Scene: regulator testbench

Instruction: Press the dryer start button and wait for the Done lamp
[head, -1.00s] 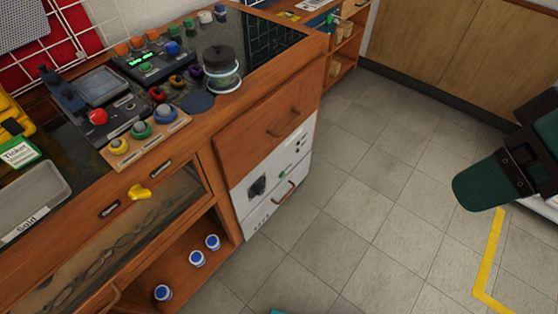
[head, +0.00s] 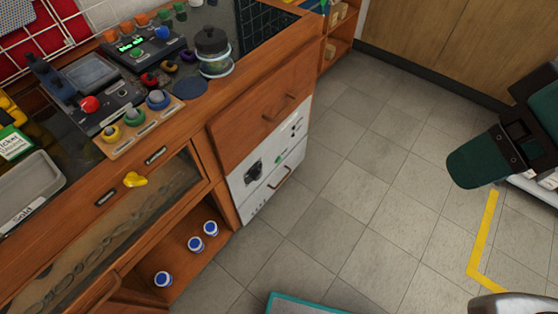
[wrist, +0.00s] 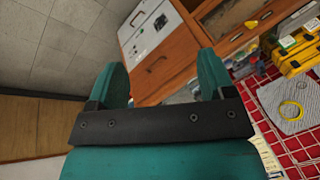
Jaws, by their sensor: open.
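The white dryer front (head: 262,196) is set low in the wooden bench, under a wooden drawer. It carries a dark square fitting (head: 253,172), a small green spot (head: 281,159) that may be the start button, small dark marks at upper right, and a handle (head: 281,178). Which mark is the Done lamp, and whether it is lit, is too small to tell. In the wrist view the white front (wrist: 147,32) shows beyond my gripper (wrist: 162,76). My gripper has two teal fingers spread wide, with nothing between them, apart from the dryer.
A yellow knob (head: 135,180) sticks out from the glazed bench drawer. Several blue-lidded jars (head: 196,243) stand on the open shelf below. A teal-edged grey thing (head: 300,305) is at bottom. The tiled floor before the dryer is clear.

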